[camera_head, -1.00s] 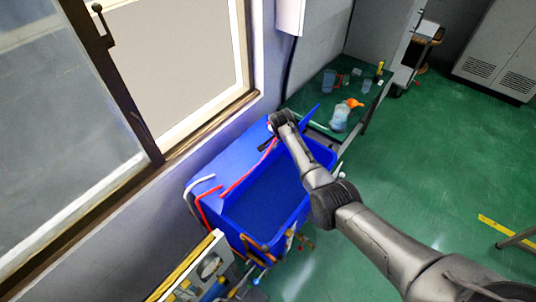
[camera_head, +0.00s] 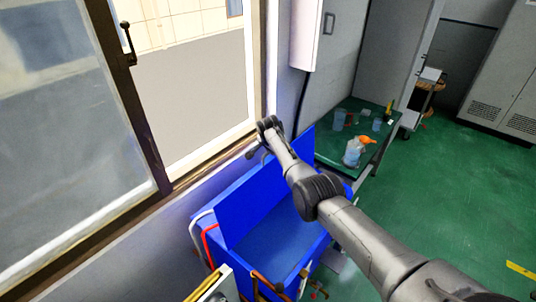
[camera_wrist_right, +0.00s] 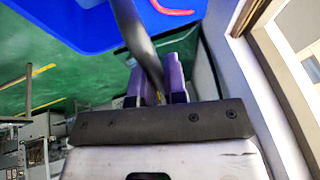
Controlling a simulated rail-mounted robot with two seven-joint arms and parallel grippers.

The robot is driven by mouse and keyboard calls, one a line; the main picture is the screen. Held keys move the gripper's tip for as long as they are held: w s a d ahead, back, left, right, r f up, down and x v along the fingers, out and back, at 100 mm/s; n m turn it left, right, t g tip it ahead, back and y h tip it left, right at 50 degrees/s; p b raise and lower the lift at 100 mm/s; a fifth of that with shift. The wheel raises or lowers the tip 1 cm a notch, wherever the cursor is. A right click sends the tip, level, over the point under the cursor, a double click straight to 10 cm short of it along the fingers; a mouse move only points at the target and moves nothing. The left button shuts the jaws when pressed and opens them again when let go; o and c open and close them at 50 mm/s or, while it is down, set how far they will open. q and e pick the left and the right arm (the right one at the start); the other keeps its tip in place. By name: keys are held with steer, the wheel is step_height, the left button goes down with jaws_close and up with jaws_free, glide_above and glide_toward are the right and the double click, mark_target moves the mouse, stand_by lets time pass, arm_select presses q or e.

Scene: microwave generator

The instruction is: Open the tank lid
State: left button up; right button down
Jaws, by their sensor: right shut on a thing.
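The blue tank (camera_head: 275,245) stands below the window, with its inside open to view. Its blue lid (camera_head: 245,205) stands raised, roughly upright, along the tank's window side. My right gripper (camera_head: 257,153) is at the lid's upper edge, small and partly hidden by its wrist. In the right wrist view, the purple fingers of the right gripper (camera_wrist_right: 155,82) are closed around a dark bar-like handle (camera_wrist_right: 138,38). Blue tank or lid surface (camera_wrist_right: 75,22) fills the top of that view. My left gripper is not in view.
The window frame (camera_head: 160,180) and wall are close to the right gripper. A green table (camera_head: 335,145) with a spray bottle (camera_head: 353,152) and cups stands behind the tank. Red and white hoses (camera_head: 208,240) run at the tank's left. Green floor is free at right.

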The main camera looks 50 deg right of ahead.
steer(key=c, duration=1.2)
jaws_free()
steer(key=shift+s, duration=0.1)
steer(key=shift+a+r+p, duration=0.1)
steer(key=shift+r+p, duration=0.2)
steer(key=shift+r, duration=0.15)
steer(key=v, duration=1.3)
